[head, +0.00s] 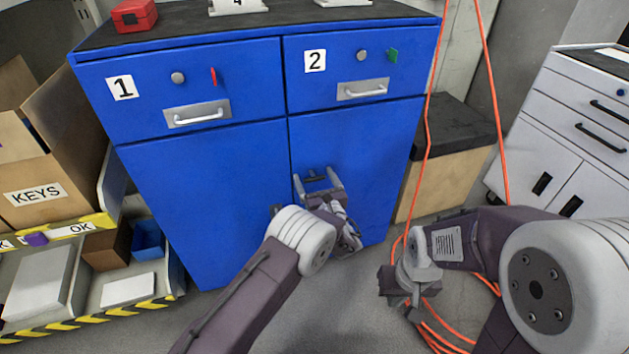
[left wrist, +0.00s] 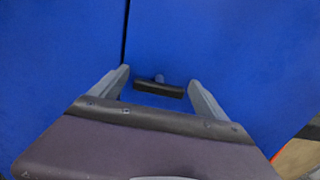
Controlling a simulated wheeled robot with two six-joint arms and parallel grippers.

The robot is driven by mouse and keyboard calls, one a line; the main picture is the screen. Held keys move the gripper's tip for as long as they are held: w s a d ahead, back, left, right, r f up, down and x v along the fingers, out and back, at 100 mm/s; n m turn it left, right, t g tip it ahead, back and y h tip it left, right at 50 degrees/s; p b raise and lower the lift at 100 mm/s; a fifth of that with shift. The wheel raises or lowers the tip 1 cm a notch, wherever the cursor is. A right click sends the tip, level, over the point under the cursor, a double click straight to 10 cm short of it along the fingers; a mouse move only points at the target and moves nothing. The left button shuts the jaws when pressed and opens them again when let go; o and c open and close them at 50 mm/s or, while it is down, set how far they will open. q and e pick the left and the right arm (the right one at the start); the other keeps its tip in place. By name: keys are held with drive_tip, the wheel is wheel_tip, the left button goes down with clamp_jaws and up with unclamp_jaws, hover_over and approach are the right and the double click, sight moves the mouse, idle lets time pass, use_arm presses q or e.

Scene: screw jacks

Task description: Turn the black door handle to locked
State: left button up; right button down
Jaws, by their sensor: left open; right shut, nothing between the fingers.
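The black door handle (left wrist: 158,89) is a short dark bar on a stem, on the blue door on the right. In the left wrist view it lies nearly level, its right end slightly lower. In the head view the handle (head: 317,178) is small and shows between the fingers of my left gripper (head: 315,181). My left gripper (left wrist: 158,80) is open, with one finger on each side of the handle; I cannot tell if either touches it. My right gripper (head: 412,308) is shut and empty, low at the right, away from the door.
The blue cabinet (head: 200,190) has drawers marked 1 and 2 above its doors. Orange cables (head: 428,125) hang right of the cabinet. A shelf with a KEYS box (head: 45,190) stands left.

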use_arm(q)
drive_tip(key=c, duration=1.4)
drive_tip(key=shift+n, duration=0.3)
drive_tip(key=n+b, duration=0.2)
drive_tip(key=n, duration=0.1)
drive_tip(key=shift+f+n+b, duration=0.15)
drive_tip(key=shift+n+b, duration=0.15)
drive_tip(key=shift+n, duration=0.1)
drive_tip(key=n+b, duration=0.2)
drive_tip(key=shift+a+n, duration=0.1)
drive_tip(key=shift+n, duration=0.2)
drive_tip(key=n+b, duration=0.3)
drive_tip(key=b, duration=0.1)
drive_tip(key=n+b, duration=0.3)
drive_tip(key=b, duration=0.1)
drive_tip(key=n+b, duration=0.3)
drive_tip(key=b, duration=0.1)
drive_tip(key=shift+s+f, duration=0.1)
drive_tip(key=shift+f, duration=0.2)
drive_tip(key=shift+r+n+b, duration=0.2)
drive_tip(key=shift+n+b, duration=0.9)
drive_tip(key=shift+b, duration=0.45)
